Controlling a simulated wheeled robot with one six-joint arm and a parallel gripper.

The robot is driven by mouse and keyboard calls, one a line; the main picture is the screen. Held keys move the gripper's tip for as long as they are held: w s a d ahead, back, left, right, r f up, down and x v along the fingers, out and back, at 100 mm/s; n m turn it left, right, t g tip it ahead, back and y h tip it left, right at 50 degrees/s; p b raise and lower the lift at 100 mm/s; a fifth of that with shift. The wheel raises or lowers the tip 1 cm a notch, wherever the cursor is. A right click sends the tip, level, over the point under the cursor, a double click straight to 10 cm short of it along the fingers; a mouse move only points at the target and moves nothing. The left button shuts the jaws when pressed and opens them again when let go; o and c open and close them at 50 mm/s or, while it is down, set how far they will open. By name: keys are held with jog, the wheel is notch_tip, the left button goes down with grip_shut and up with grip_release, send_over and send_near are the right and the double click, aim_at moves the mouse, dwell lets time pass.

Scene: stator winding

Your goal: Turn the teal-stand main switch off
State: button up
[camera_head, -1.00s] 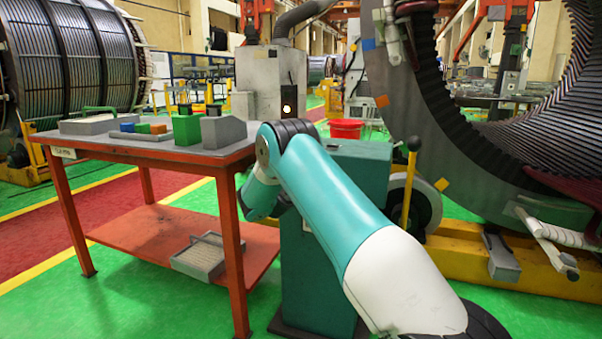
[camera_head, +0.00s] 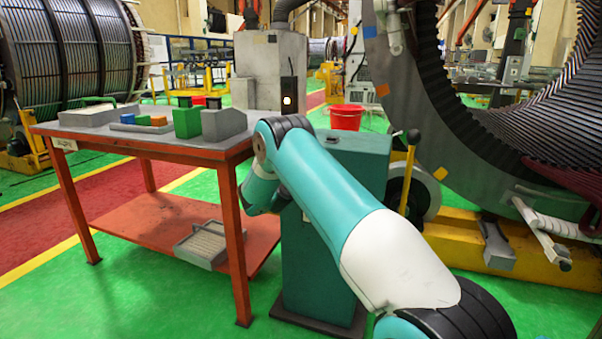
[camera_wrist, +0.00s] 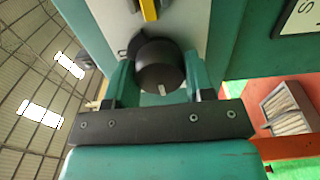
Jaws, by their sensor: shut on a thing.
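The teal stand (camera_head: 330,245) stands right of the workbench in the head view, partly hidden behind my arm. In the wrist view, the black round switch knob (camera_wrist: 160,72) sits on a grey plate (camera_wrist: 182,22) on the teal stand's face. A light mark shows on the knob's front. My gripper (camera_wrist: 158,85) has a finger on each side of the knob and is shut on it. A yellow handle (camera_wrist: 149,10) shows above the knob in the wrist view.
An orange-framed workbench (camera_head: 130,147) stands at left, bearing blocks and trays. A grey tray (camera_head: 205,246) sits on its lower shelf and also shows in the wrist view (camera_wrist: 285,110). A yellow lever (camera_head: 408,180) and the large stator ring (camera_head: 440,130) stand at right.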

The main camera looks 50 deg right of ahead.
jog(key=o, duration=0.9)
jog(key=b+v, duration=0.7)
jog(key=v, duration=1)
jog(key=shift+s+a+f+b, duration=0.1)
jog(key=shift+a+b, duration=0.15)
jog(key=shift+b, duration=0.05)
